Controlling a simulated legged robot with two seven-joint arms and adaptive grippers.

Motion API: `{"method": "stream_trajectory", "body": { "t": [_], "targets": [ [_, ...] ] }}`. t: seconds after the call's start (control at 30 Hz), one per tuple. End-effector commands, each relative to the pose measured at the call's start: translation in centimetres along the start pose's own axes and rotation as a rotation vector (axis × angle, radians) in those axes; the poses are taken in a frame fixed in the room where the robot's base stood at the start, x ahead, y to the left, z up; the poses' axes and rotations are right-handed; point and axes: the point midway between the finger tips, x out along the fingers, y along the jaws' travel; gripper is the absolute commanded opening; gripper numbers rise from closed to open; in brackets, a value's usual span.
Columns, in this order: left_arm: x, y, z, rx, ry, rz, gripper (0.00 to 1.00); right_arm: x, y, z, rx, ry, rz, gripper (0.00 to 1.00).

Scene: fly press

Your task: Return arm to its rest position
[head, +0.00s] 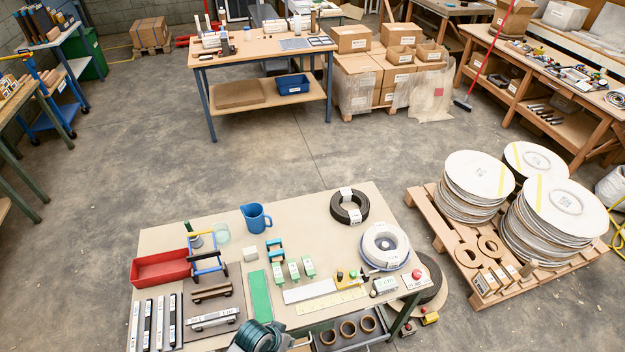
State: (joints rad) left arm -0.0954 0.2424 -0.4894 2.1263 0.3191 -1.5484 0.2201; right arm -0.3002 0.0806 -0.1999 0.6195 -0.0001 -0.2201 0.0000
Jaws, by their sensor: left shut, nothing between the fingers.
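The rest of the left arm is cut off by the frame. My right gripper and right arm are not in view. I cannot make out a fly press in this view.
The bench holds a red tray (160,268), a blue jug (256,217), a black coil (349,206), a white spool (385,246) and a green strip (260,294). A pallet (440,230) of reels stands right. Open floor (270,160) lies beyond.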

Motion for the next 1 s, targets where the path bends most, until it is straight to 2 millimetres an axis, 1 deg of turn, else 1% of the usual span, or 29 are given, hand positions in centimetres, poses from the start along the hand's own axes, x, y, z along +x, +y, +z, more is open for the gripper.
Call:
{"method": "stream_trajectory", "body": {
  "t": [0.03,0.3,0.57,0.6,0.7,0.77,0.97,1.0],
  "targets": [
    [-0.7,-0.5,1.3,-0.024,0.011,-0.016,0.00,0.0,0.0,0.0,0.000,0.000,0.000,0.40],
    [-4.5,-4.8,7.0,-0.107,0.027,-0.161,0.00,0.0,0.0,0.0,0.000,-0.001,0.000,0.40],
    [-8.3,-8.3,12.2,-0.164,-0.007,-0.306,0.00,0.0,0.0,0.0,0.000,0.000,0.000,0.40],
    [-8.0,-8.7,12.7,-0.165,-0.014,-0.317,0.00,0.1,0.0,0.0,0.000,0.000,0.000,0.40],
    [-4.7,-9.4,13.0,-0.163,-0.025,-0.310,0.00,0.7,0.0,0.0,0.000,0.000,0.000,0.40],
    [-3.0,-9.8,13.3,-0.163,-0.030,-0.308,0.00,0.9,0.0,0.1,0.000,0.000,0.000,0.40],
    [3.4,-11.3,15.0,-0.164,-0.053,-0.300,0.00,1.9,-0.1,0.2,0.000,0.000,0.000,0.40],
    [4.9,-11.6,15.5,-0.164,-0.059,-0.299,0.00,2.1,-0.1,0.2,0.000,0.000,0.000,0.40]
  ]
}}
